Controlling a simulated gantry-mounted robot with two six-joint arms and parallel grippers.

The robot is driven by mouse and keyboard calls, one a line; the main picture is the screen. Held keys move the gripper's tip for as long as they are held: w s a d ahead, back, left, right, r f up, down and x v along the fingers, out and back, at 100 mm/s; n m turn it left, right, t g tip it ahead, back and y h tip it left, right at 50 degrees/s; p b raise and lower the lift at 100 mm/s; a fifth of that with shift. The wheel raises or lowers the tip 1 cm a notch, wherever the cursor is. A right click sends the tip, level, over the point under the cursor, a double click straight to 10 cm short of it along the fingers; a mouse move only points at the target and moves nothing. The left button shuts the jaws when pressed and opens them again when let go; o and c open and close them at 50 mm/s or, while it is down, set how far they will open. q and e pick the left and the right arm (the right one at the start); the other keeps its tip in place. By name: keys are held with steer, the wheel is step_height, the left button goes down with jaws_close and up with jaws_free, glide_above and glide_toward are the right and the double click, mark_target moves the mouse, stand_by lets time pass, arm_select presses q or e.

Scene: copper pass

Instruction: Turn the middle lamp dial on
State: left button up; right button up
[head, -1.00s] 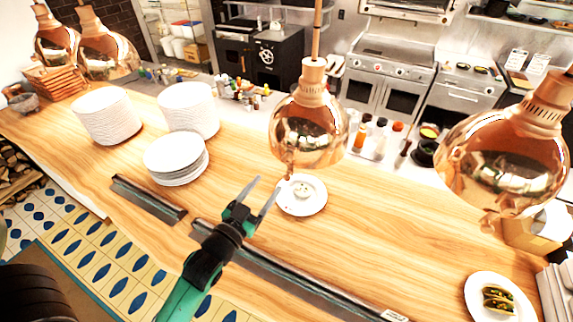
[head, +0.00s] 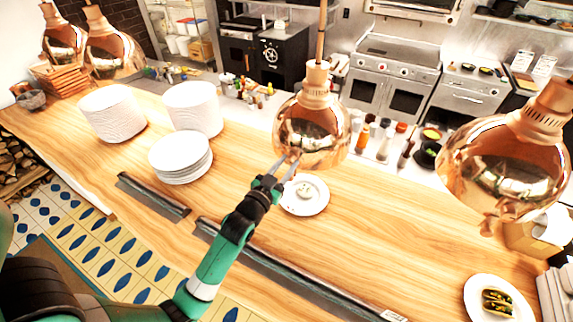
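The middle copper lamp (head: 311,128) hangs over the wooden counter, with a shiny round shade and a pale ribbed neck. A small dial knob seems to stick out low on its near side, but the fingertips and reflections make it hard to see. My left gripper (head: 283,166) reaches up from below to the lower near edge of this shade. Its two grey fingers are apart, with the tips at the knob area. I cannot tell whether they touch the knob. My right gripper is not in view.
A white plate (head: 316,206) with small food pieces lies under the lamp. Another copper lamp (head: 500,160) hangs at the right, and more hang at the far left. Plate stacks (head: 180,170) stand left of my arm. A metal rail (head: 290,272) runs along the near counter edge.

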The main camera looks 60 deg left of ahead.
arm_select(q)
jaws_close()
steer(key=shift+n, duration=0.3)
steer(key=n+b, duration=0.1)
steer(key=n, duration=0.1)
steer(key=shift+f+n+b, duration=0.15)
steer(key=shift+n+b, duration=0.2)
steer(key=shift+n, duration=0.05)
steer(key=n+b, duration=0.1)
steer(key=n, duration=0.2)
steer(key=shift+n, duration=0.3)
steer(key=n+b, duration=0.3)
steer(key=n, duration=0.3)
steer(key=n+b, duration=0.2)
steer(key=n, duration=0.3)
steer(key=shift+y, duration=0.4)
steer(key=shift+n, duration=0.3)
